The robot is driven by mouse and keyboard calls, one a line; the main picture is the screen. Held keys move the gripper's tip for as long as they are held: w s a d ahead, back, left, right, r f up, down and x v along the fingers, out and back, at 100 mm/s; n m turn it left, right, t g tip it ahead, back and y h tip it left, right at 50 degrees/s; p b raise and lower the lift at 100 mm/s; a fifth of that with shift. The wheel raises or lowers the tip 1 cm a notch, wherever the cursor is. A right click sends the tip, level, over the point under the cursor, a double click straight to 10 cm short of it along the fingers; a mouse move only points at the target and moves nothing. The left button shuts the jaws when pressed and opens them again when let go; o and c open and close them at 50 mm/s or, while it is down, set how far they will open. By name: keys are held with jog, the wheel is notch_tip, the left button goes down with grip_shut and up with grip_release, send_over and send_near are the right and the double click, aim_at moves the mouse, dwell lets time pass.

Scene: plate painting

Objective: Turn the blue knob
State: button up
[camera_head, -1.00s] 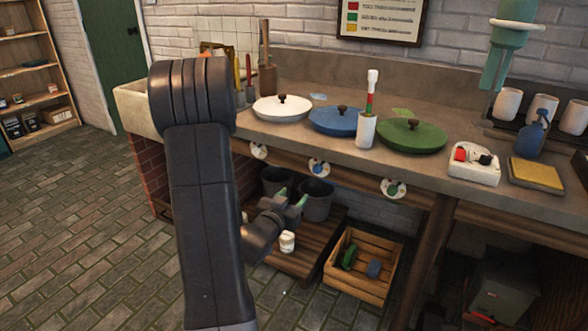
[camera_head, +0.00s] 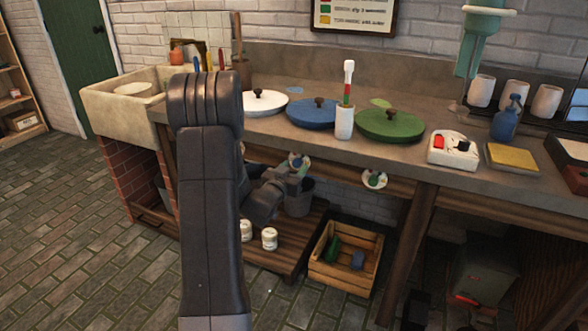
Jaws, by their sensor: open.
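The blue knob sits on a round pale dial (camera_head: 295,157) on the front of the counter, below the blue lid (camera_head: 312,113). My gripper (camera_head: 298,170) is at this dial, its fingertips overlapping the dial's lower part in the picture. The knob itself is small and partly covered by the fingers, so I cannot tell if they touch it or are around it. My gripper is open. A second dial with a green knob (camera_head: 374,179) is further right, clear of the gripper.
The green lid (camera_head: 390,124), white lid (camera_head: 262,102) and a white cup with a brush (camera_head: 344,123) stand on the counter (camera_head: 408,165). Below are a grey bucket (camera_head: 300,202), white jars (camera_head: 269,239) and a wooden crate (camera_head: 340,285). My arm hides part of the counter front.

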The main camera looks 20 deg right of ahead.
jog(key=shift+w+d, duration=0.25)
jog(key=shift+d, duration=0.05)
jog(key=c, duration=1)
